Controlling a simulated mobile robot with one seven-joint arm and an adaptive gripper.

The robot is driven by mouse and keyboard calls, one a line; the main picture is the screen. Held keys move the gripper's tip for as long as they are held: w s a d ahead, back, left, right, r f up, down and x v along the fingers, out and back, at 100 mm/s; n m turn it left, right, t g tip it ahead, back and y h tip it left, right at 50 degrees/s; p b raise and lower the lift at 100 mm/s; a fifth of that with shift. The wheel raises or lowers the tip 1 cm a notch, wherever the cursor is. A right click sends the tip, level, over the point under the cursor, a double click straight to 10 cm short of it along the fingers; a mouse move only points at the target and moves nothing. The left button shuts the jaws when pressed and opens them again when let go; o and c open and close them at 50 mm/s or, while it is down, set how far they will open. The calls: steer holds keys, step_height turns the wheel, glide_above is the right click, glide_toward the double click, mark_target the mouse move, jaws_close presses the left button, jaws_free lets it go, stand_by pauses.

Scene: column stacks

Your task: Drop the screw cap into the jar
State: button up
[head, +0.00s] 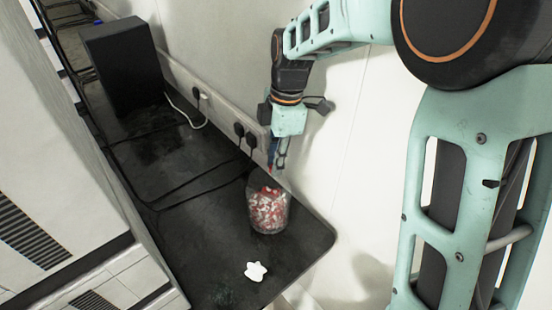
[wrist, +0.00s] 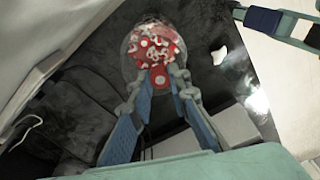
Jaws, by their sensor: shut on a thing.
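A clear glass jar (head: 268,212) filled with red and white pieces stands on the dark tabletop. My gripper (head: 275,165) is above the jar's mouth, pointing down. A small bit of red, the screw cap (head: 270,169), shows at its fingertips. In the wrist view my gripper (wrist: 160,82) is shut on the red screw cap (wrist: 158,76), held between the two fingertips. The jar (wrist: 136,66) lies beyond it in that view, its contents close behind the cap. The cap appears to be over the jar's opening; the exact height gap is hard to tell.
A white star-shaped object (head: 256,271) lies on the dark table (head: 205,225) near its front edge. A black box (head: 122,65) stands at the back. Cables run over the table to wall sockets (head: 245,130) behind the jar. A pale wall rises at the right.

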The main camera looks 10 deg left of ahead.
steer(key=shift+f+b, duration=1.05)
steer(key=shift+f, duration=0.8)
steer(key=o, duration=0.7)
steer(key=shift+o, duration=0.2)
steer(key=shift+r, duration=0.1)
step_height(320, 180, up, 12)
steer(key=d, duration=0.1)
steer(key=shift+w+d, duration=0.2)
steer(key=shift+w, duration=0.15)
